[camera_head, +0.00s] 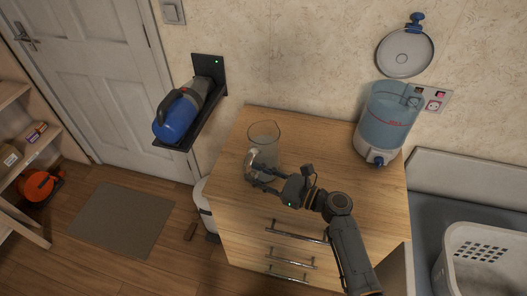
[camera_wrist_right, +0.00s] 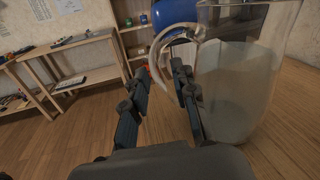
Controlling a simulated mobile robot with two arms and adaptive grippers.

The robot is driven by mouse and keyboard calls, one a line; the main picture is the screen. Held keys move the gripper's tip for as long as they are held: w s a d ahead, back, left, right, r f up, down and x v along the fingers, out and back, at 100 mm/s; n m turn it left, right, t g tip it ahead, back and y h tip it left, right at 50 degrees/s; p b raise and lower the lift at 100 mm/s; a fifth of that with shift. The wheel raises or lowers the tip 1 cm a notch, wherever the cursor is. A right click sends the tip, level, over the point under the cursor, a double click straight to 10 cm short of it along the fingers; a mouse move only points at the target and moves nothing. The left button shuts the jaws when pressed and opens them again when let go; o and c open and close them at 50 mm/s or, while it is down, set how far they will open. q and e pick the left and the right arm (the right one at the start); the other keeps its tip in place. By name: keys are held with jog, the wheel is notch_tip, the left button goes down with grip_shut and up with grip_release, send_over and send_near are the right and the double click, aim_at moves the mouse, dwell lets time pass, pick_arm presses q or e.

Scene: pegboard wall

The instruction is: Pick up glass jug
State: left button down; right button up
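The clear glass jug (camera_head: 264,135) stands on the wooden drawer cabinet, near its left side. In the right wrist view the jug (camera_wrist_right: 238,85) fills the right part, with its pale curved handle (camera_wrist_right: 158,62) on the left. My right gripper (camera_head: 257,178) is at the handle side of the jug. In the wrist view its fingers (camera_wrist_right: 160,75) are spread, with the handle's curve just ahead and between the tips. I cannot tell whether they touch the handle. My left gripper is in neither view.
A water dispenser (camera_head: 384,122) stands on the cabinet top (camera_head: 325,140) at the right, its lid (camera_head: 405,53) on the wall above. A blue handheld vacuum (camera_head: 180,112) sits on a wall bracket at the left. A white basket (camera_head: 480,262) is at the lower right.

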aim_at(251, 172)
jog(key=x, duration=0.3)
jog(key=shift+w+a+r, duration=0.1)
jog(key=shift+a, duration=0.05)
jog(key=shift+c, duration=0.5)
